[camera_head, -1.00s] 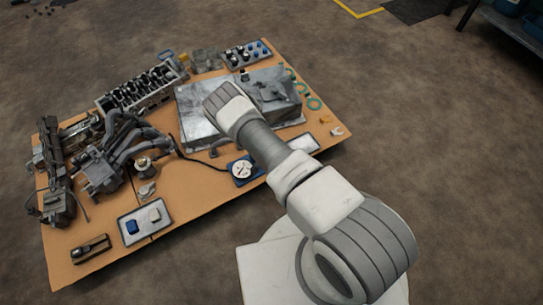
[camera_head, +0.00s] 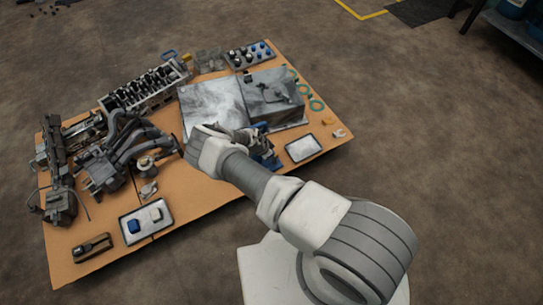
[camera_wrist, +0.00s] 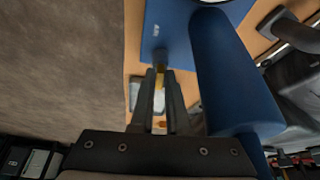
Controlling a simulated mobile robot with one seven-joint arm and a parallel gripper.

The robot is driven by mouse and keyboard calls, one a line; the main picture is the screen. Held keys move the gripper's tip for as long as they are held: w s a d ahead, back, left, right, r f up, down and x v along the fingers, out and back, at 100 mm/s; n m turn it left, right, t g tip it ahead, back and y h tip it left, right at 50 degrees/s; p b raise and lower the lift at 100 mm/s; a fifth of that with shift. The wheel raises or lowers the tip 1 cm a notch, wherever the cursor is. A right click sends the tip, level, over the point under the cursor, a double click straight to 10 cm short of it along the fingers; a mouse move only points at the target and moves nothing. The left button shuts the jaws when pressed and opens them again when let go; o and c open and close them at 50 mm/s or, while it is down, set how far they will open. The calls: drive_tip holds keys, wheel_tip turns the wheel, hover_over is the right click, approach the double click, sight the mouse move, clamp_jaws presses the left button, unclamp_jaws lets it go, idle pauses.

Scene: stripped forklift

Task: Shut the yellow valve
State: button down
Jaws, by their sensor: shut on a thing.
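The yellow valve (camera_wrist: 159,68) shows as a small yellow piece between the fingertips in the wrist view, beside a blue plate (camera_wrist: 165,25) and a thick blue cylinder (camera_wrist: 230,75). My gripper (camera_wrist: 161,76) has its two dark fingers close together on this yellow piece; most of it is hidden by them. In the head view my arm reaches over the board, and its wrist hides the gripper and the valve. Part of the blue fixture (camera_head: 266,155) shows beside my arm there.
The orange board (camera_head: 195,205) holds a metal box (camera_head: 275,105), a cylinder head (camera_head: 145,90), curved pipes (camera_head: 130,145) and a tray with blue and white pieces (camera_head: 145,221). A small pale tray (camera_head: 303,148) lies right of my arm. Bare floor surrounds the board.

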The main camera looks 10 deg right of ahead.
drive_tip(key=shift+w+a, duration=0.1)
drive_tip(key=c, duration=0.9)
unclamp_jaws()
drive_tip(key=r+p, duration=0.2)
drive_tip(key=r, duration=0.1)
drive_tip(key=r+p, duration=0.1)
drive_tip(key=r, duration=0.1)
drive_tip(key=shift+d+r, duration=0.1)
drive_tip(key=shift+d, duration=0.2)
drive_tip(key=s+d+r+p, duration=0.5)
drive_tip(key=d, duration=0.4)
drive_tip(key=shift+s+d+r, duration=0.4)
